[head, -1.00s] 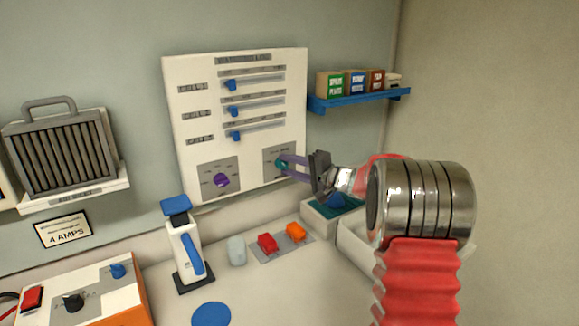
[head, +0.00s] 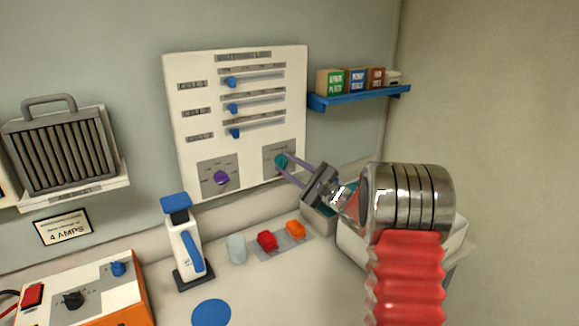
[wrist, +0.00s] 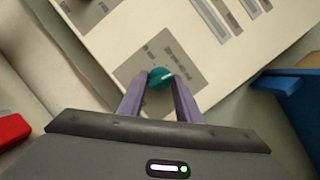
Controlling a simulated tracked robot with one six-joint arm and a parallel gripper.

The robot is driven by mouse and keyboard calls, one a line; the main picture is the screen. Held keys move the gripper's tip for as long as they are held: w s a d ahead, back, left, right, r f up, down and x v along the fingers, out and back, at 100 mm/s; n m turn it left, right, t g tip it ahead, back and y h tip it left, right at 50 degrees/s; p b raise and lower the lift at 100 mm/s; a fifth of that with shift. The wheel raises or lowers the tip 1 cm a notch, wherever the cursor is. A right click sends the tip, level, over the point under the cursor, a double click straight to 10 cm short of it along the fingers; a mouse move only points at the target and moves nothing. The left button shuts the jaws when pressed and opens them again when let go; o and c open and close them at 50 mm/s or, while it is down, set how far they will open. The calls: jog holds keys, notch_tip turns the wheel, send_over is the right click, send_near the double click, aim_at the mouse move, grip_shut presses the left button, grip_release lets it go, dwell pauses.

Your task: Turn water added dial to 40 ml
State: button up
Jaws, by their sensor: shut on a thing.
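The teal dial (head: 281,160) sits on a grey plate at the lower right of the white wall panel (head: 203,75). It also shows in the wrist view (wrist: 159,77), with a light pointer line on its face. My gripper (head: 283,163) reaches it from the right, and its purple fingers are shut on the dial, one on each side, in the wrist view (wrist: 160,82). The scale marks around the dial are too small to read. A purple dial (head: 221,178) sits on another grey plate at the panel's lower left.
Three blue sliders, such as the top one (head: 231,82), are on the panel above the dials. A blue shelf (head: 360,98) with small boxes is to the right. On the bench below are a blue-and-white device (head: 186,245) and red and orange pieces (head: 267,240).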

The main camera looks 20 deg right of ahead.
jog(key=shift+d+f+m+t, duration=0.1)
jog(key=shift+f+m+t, duration=0.1)
jog(key=shift+m, duration=0.55)
jog(key=shift+f+m+t, duration=0.1)
jog(key=shift+f+m, duration=0.05)
jog(key=shift+m, duration=0.6)
jog(key=shift+h, duration=0.4)
jog(key=o, duration=1.1)
jog(key=shift+r, duration=0.15)
jog(key=shift+c, duration=0.2)
jog(key=v, duration=1.3)
jog(key=shift+s+f, duration=0.3)
jog(key=shift+f, duration=0.05)
